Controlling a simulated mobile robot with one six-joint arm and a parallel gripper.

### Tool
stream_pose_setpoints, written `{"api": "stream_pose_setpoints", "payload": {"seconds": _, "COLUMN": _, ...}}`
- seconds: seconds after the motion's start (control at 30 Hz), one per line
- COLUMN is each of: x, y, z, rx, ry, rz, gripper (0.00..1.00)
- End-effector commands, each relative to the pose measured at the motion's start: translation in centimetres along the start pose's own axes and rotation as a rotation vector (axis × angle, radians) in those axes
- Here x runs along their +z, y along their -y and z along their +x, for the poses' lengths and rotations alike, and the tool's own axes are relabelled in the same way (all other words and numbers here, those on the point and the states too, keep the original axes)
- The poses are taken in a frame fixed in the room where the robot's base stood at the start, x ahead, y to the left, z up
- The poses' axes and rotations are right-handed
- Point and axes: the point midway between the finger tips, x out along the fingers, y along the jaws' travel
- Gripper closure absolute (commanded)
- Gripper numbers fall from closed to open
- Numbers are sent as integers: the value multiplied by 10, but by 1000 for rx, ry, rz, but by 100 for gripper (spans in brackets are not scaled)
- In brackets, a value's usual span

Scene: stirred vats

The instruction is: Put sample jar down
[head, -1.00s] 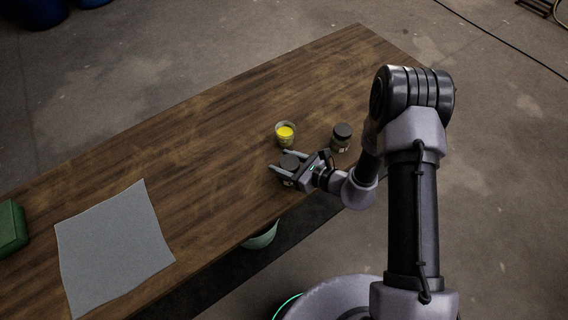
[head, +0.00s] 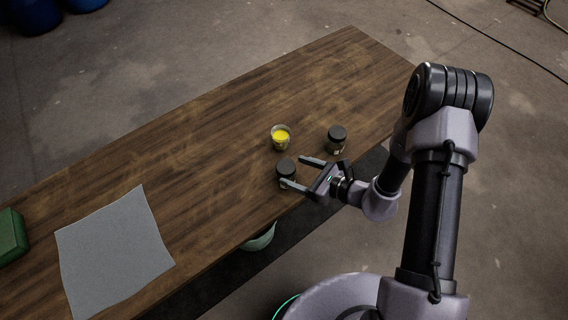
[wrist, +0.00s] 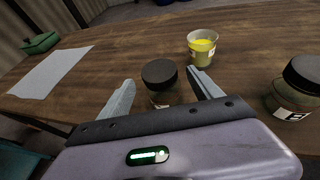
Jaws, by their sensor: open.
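A sample jar (head: 286,171) with a dark lid stands upright on the wooden table (head: 190,130), near its front edge. It also shows in the wrist view (wrist: 160,82), beyond and between the finger lines, its lower part partly hidden by my gripper's body. My gripper (head: 298,172) is open, its two fingers spread, just to the right of the jar. The fingertips are near the jar, and one overlaps its lower side in the head view. A second dark-lidded jar (head: 336,140) stands to the right, also seen at the wrist view's right edge (wrist: 296,90).
A clear cup with yellow contents (head: 281,137) stands just behind the jar. A grey sheet (head: 115,245) lies at the table's left, with a green box (head: 12,236) beyond it. A pale green bucket (head: 260,238) is below the front edge. The table's middle is clear.

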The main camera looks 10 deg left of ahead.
Motion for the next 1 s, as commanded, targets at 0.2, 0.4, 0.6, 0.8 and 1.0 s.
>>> {"api": "stream_pose_setpoints", "payload": {"seconds": 0.2, "x": 2, "y": 1, "z": -44, "rx": -2, "ry": 0, "rz": 0, "gripper": 26}}
{"api": "stream_pose_setpoints", "payload": {"seconds": 0.4, "x": 0, "y": 0, "z": -53, "rx": 1, "ry": 1, "rz": -2, "gripper": 26}}
{"api": "stream_pose_setpoints", "payload": {"seconds": 0.6, "x": 81, "y": -16, "z": -74, "rx": 155, "ry": 12, "rz": -241, "gripper": 26}}
{"api": "stream_pose_setpoints", "payload": {"seconds": 0.8, "x": 177, "y": -82, "z": -154, "rx": 442, "ry": -173, "rz": -827, "gripper": 26}}
{"api": "stream_pose_setpoints", "payload": {"seconds": 1.0, "x": 203, "y": -107, "z": -258, "rx": 494, "ry": -601, "rz": -1423, "gripper": 26}}
